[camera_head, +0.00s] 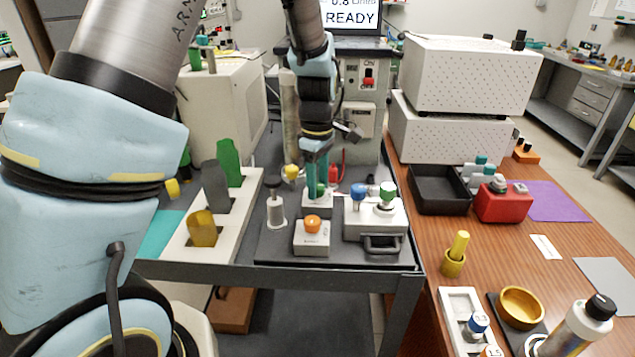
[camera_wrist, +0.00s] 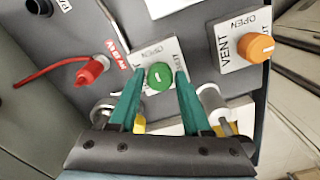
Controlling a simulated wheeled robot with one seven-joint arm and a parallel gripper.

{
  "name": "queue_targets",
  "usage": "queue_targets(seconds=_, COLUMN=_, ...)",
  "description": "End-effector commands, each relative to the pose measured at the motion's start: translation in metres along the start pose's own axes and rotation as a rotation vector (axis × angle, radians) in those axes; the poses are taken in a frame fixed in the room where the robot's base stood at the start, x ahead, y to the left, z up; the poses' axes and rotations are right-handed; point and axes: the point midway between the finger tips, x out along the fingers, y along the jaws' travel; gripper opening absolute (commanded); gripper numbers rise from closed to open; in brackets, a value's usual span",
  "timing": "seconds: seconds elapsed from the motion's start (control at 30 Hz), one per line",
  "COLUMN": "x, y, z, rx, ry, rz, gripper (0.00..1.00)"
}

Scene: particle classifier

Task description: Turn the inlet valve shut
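A green knob (camera_wrist: 159,77) sits on a light plate (camera_wrist: 150,52) marked OPEN in the wrist view. The rest of the plate's lettering is partly hidden, so I cannot read the valve's name. A white line shows on the knob's face. My gripper (camera_wrist: 160,72) is open, with one teal finger on each side of the knob and a narrow gap seeming to show at each side. In the head view my gripper (camera_head: 318,160) points down over the same knob (camera_head: 320,188), which the fingers partly hide.
An orange VENT knob (camera_wrist: 257,47) stands to the right in the wrist view and in front in the head view (camera_head: 312,223). A red fitting with a cable (camera_wrist: 90,70) is at left. A white unit (camera_head: 375,222) with blue and green knobs stands close right.

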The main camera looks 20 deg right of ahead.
Motion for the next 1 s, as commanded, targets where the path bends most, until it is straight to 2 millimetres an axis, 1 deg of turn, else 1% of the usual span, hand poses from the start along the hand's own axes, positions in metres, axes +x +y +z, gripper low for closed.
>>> queue_targets(seconds=0.03, x=-0.0001, y=0.0001, z=0.0000, rx=0.000, ry=0.000, rz=0.000, gripper=0.41)
queue_targets(seconds=0.07, x=-0.0002, y=0.0001, z=0.0000, rx=0.000, ry=0.000, rz=0.000, gripper=0.38)
queue_targets(seconds=0.4, x=-0.0003, y=0.0001, z=0.0000, rx=0.000, ry=0.000, rz=0.000, gripper=0.00)
queue_targets(seconds=0.77, x=-0.0004, y=0.0002, z=-0.0001, rx=0.015, ry=0.000, rz=0.000, gripper=0.00)
queue_targets(seconds=1.0, x=-0.0004, y=0.0003, z=0.0001, rx=0.112, ry=0.000, rz=0.000, gripper=0.00)
